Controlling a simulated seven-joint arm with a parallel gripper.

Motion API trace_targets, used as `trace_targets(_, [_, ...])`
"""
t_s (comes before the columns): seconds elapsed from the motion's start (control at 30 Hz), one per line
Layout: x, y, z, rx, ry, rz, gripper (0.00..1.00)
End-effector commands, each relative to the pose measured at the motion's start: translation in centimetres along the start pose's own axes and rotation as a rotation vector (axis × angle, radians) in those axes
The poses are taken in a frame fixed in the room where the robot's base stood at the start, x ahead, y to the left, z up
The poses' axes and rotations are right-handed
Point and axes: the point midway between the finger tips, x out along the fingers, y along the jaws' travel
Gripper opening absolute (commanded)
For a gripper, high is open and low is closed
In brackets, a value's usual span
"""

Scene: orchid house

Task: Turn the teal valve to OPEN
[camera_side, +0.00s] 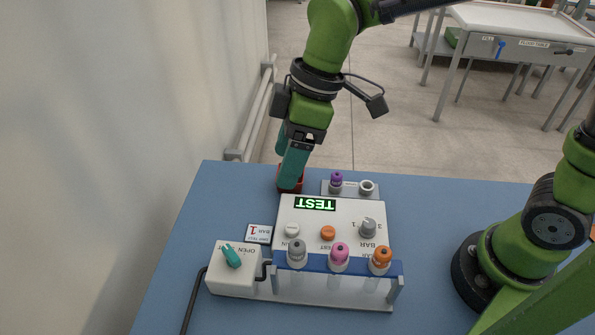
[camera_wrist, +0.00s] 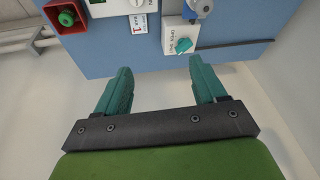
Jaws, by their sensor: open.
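The teal valve (camera_side: 232,257) is a small lever on top of a white box (camera_side: 222,283) at the table's front left. Its lever lies at a slant, beside printed lettering that includes OPEN. The valve also shows near the top of the wrist view (camera_wrist: 184,45), ahead of my fingers and a little right of centre. My gripper (camera_side: 287,180) has teal fingers and hangs behind the white panel, well apart from the valve. In the wrist view my gripper (camera_wrist: 160,66) is open, with nothing between the fingers.
A white panel (camera_side: 345,210) with a lit TEST display, buttons and a knob stands right of the valve. A tube rack (camera_side: 335,297) with grey, pink and orange caps stands in front. A red box (camera_wrist: 50,10) holds a green knob. A black cable (camera_side: 194,300) leaves the valve box.

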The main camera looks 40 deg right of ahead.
Motion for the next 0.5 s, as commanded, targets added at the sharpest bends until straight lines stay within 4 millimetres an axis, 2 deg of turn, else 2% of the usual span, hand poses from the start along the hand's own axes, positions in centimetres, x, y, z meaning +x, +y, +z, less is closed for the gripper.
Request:
trace_targets(0.03, [0.8,-1.2,-1.9,-0.145,-0.002,-0.055,0.7])
trace_targets(0.1, [0.9,-2.2,-3.6,-0.316,0.013,-0.095,0.7])
trace_targets(0.2, [0.1,-2.9,-4.9,-0.487,0.038,-0.105,0.7])
trace_targets(0.37, [0.0,-2.9,-4.8,-0.598,0.04,-0.108,0.7])
trace_targets(0.5, [1.2,-3.1,-4.7,-0.609,0.038,-0.11,0.7])
